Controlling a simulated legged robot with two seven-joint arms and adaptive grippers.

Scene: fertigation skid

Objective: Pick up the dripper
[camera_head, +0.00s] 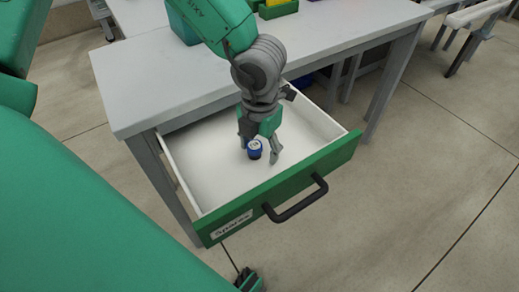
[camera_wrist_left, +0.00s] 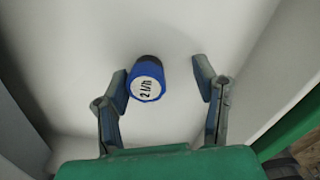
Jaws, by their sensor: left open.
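The dripper (camera_head: 254,149) is a small blue and black cylinder with a white top, in an open drawer. In the left wrist view the dripper (camera_wrist_left: 146,80) has a white face marked "2 l/h". My left gripper (camera_head: 262,153) reaches down into the drawer from above, fingers pointing at the drawer floor. In the left wrist view my left gripper (camera_wrist_left: 164,88) is open. The dripper is by the left finger's tip, nearly touching or touching it; I cannot tell which. The right finger is well apart from it.
The drawer (camera_head: 330,157) has white walls, a green front labelled "Spares" and a black handle (camera_head: 296,200). It is pulled out from a grey table (camera_head: 340,40). A teal bin and a green tray (camera_head: 278,9) are on the table. The rest of the drawer floor looks empty.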

